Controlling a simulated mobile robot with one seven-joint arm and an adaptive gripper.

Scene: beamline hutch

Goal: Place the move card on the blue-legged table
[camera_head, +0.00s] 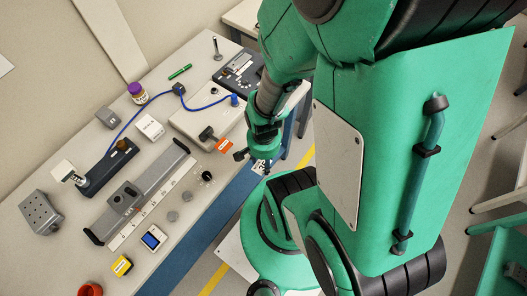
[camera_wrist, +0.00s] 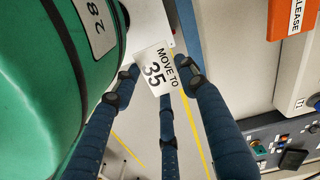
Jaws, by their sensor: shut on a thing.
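The move card (camera_wrist: 153,70) is white and reads "MOVE TO 35" in the wrist view. My gripper (camera_wrist: 160,78) is shut on it with its dark blue fingers, and the card sticks out past the fingertips, tilted. In the head view my gripper (camera_head: 254,155) hangs by the front edge of the table, and a small part of the card (camera_head: 260,167) shows under it. The table (camera_head: 188,222) has a pale grey top and a blue front rail; its legs are mostly hidden. I cannot tell how high the card is above the tabletop.
A long grey rail with a scale (camera_head: 145,197) lies along the table. A narrow bare strip runs along the front edge.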

